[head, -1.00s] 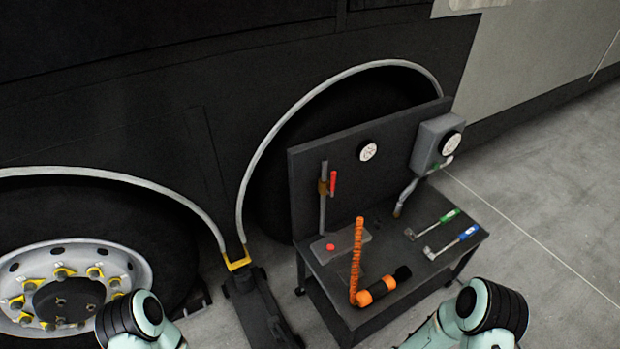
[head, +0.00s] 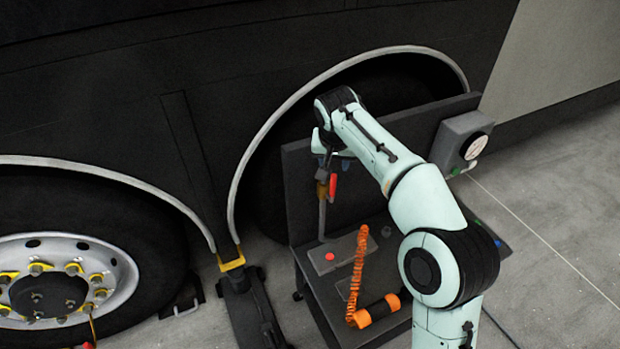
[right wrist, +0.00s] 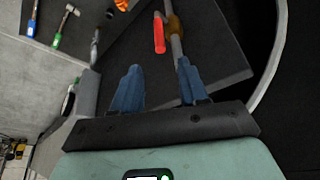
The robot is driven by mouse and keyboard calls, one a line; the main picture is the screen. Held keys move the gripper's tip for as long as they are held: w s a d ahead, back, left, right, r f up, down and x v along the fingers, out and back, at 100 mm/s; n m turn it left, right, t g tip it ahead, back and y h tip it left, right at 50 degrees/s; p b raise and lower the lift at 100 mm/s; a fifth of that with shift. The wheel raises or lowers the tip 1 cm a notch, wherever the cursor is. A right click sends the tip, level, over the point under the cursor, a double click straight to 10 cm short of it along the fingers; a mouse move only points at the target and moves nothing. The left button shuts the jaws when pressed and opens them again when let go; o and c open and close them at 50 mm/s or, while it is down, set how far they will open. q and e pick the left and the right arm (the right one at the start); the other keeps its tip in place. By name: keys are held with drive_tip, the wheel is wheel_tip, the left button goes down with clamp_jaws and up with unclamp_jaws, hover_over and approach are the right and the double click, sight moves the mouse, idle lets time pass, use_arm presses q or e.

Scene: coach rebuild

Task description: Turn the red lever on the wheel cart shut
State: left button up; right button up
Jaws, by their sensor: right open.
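The red lever (head: 333,186) sits on a brass valve (head: 322,188) on a grey upright pipe (head: 322,218) in front of the wheel cart's back panel (head: 299,190). It lies roughly along the pipe, beside it. My right gripper (head: 326,168) is at the valve's top, partly hidden by its own arm. In the right wrist view its two blue fingers (right wrist: 159,66) are spread and empty. The red lever (right wrist: 158,33) shows just beyond the gap between them, with the pipe and brass valve (right wrist: 178,30) toward the right finger. No contact is visible. My left gripper is out of view.
An orange coiled hose (head: 358,262) and orange-black tool (head: 375,311) lie on the cart top beside a plate with a red button (head: 330,256). A grey gauge box (head: 458,140) stands right. Hammers, one green-handled (right wrist: 66,17), lie on the cart. The bus wheel (head: 60,285) is left.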

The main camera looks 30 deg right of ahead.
sight(333, 182)
drive_tip(key=b+x, duration=0.1)
drive_tip(key=x, duration=1.2)
drive_tip(key=shift+d+b, duration=0.1)
drive_tip(key=shift+b, duration=0.25)
clamp_jaws()
